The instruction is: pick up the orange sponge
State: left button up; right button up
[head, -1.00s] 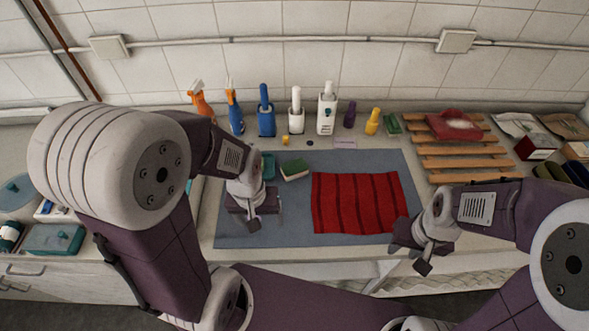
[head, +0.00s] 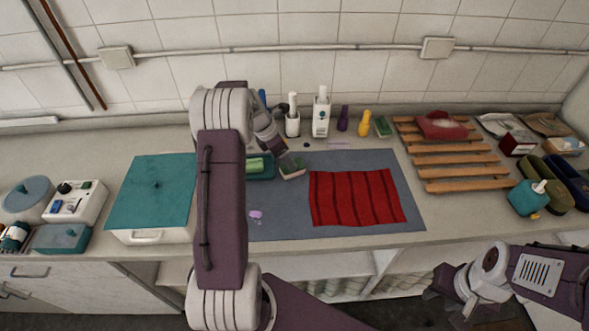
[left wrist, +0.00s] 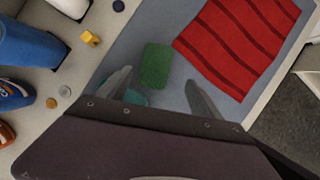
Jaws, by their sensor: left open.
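A sponge (head: 292,171) with a green top and a paler side lies on the blue-grey mat, left of the red cloth. I see no plainly orange face on it. It also shows in the left wrist view as a green block (left wrist: 156,66). My left gripper (left wrist: 158,80) is open, its two fingers apart on either side of the sponge's near end in that view; I cannot tell the height. In the head view my left gripper (head: 283,150) is just behind the sponge. My right gripper (head: 450,293) hangs empty at lower right, in front of the counter.
A teal tray (head: 262,176) with something green in it stands left of the sponge. The red cloth (head: 355,198) lies right. Bottles (head: 321,115) stand behind. A teal-topped box (head: 150,190) is at left, a wooden rack (head: 465,171) at right. Another green sponge (head: 383,126) is near the wall.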

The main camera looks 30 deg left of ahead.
aim_at(298, 164)
pick_arm(q)
jog(key=shift+w+d+f, duration=0.1)
jog(key=shift+d+f, duration=0.25)
jog(key=shift+f, duration=0.2)
jog(key=x, duration=0.3)
jog(key=a+p+x, duration=0.1)
jog(key=x, duration=0.1)
jog(key=shift+w+f, duration=0.4)
jog(key=shift+w, duration=0.05)
jog(key=c, duration=1.5)
jog(key=r, duration=0.4)
jog(key=shift+d+r+b, duration=0.3)
jog(key=shift+d+b, duration=0.05)
jog(key=d+r, duration=0.2)
jog(key=d, duration=0.1)
jog(key=d+r, duration=0.2)
jog(key=d, duration=0.2)
jog(key=d+r, duration=0.2)
jog(key=d, duration=0.2)
jog(key=shift+r+b, duration=0.25)
jog(key=shift+b, duration=0.1)
